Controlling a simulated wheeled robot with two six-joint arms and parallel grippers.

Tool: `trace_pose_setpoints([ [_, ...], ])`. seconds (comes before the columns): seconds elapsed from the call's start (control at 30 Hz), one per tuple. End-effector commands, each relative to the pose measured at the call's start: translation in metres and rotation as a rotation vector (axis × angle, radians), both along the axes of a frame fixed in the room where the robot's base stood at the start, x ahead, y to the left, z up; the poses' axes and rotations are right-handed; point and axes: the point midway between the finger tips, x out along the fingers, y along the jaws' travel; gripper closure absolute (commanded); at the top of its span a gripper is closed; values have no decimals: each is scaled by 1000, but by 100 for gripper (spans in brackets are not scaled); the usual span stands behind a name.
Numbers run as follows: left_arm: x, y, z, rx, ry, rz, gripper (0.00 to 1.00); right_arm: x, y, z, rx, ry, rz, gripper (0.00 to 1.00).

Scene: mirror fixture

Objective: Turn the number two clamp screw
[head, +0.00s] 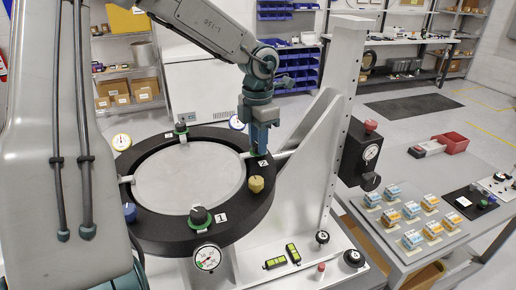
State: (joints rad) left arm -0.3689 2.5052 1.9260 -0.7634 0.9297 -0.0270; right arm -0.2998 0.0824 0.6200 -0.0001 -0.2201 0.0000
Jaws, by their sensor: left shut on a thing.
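A black ring fixture (150,232) holds a round grey mirror disc (190,178). My left gripper (260,148) comes down from above onto the ring's right side, next to the white label 2 (263,163). Its jaws are shut on the number two clamp screw, which the fingers hide almost wholly. My right gripper is not in view.
Other knobs on the ring are yellow (256,184), blue (130,212) and black-green (181,128). Dial gauges (207,258) sit around the rim. A white upright bracket (335,130) stands close right of my gripper. A side table (390,247) carries small blue-and-yellow blocks.

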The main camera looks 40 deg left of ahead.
Motion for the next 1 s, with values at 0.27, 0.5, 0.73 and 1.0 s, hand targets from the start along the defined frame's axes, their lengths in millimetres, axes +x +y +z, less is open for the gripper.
trace_pose_setpoints([
  [0.27, 1, 0, -1, 2, -6, -257, 94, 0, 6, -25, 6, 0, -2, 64],
  [0.5, 1, 1, 0, 2, -5, -441, 94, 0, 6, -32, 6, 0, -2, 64],
  [0.73, 2, 1, 2, 2, -7, -556, 94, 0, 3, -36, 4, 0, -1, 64],
  [1.0, 2, 1, 2, 2, -7, -614, 94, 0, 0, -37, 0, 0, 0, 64],
])
